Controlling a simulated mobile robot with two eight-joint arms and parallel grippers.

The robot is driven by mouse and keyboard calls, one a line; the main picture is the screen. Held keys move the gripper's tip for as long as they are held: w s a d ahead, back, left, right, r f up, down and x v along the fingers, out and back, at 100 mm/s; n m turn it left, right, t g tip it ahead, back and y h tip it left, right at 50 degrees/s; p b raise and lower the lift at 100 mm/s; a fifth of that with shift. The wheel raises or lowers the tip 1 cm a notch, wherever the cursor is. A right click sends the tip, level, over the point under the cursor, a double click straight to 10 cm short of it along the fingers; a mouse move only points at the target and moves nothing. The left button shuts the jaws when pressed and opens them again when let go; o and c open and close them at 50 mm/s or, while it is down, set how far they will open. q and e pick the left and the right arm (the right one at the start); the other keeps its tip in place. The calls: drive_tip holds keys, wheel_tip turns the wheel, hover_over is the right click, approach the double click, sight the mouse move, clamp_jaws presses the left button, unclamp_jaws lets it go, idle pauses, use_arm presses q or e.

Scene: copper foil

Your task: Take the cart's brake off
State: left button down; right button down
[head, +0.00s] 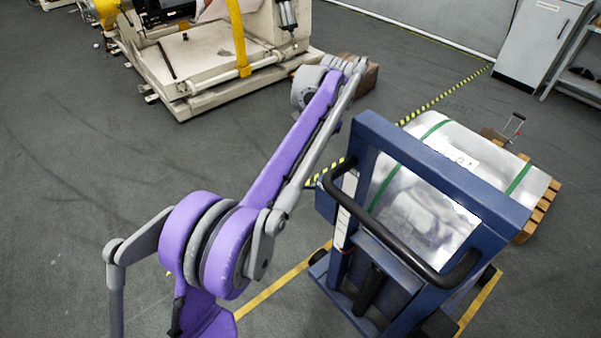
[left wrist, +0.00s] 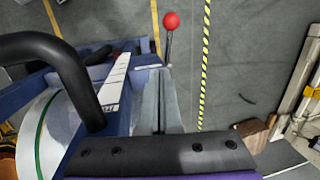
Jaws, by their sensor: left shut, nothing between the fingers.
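The blue cart (head: 462,178) stands at the right in the head view, with a black push handle (head: 397,238). In the left wrist view the handle (left wrist: 72,65) and part of the blue frame are at the left. There a brake lever with a red ball knob (left wrist: 171,21) stands just beyond the fingertips of my left gripper (left wrist: 160,72). The gripper is shut and empty, and I cannot tell whether it touches the lever's rod. In the head view I cannot make out the lever or the left gripper's fingers. My right gripper is in neither view.
A cream machine (head: 196,82) stands at the back left. A grey cabinet (head: 536,42) is at the back right. The floor at the left is clear.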

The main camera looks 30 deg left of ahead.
use_arm(q)
drive_tip(key=shift+s+a, duration=0.1)
drive_tip(key=shift+a, duration=0.1)
drive_tip(key=s+a+f, duration=0.1)
drive_tip(key=a+f, duration=0.1)
drive_tip(key=f, duration=0.4)
drive_tip(key=s+a+f, duration=0.1)
drive_tip(key=a+f, duration=0.1)
drive_tip(key=f, duration=0.4)
drive_tip(key=shift+a+b, duration=0.3)
drive_tip(key=shift+b, duration=0.1)
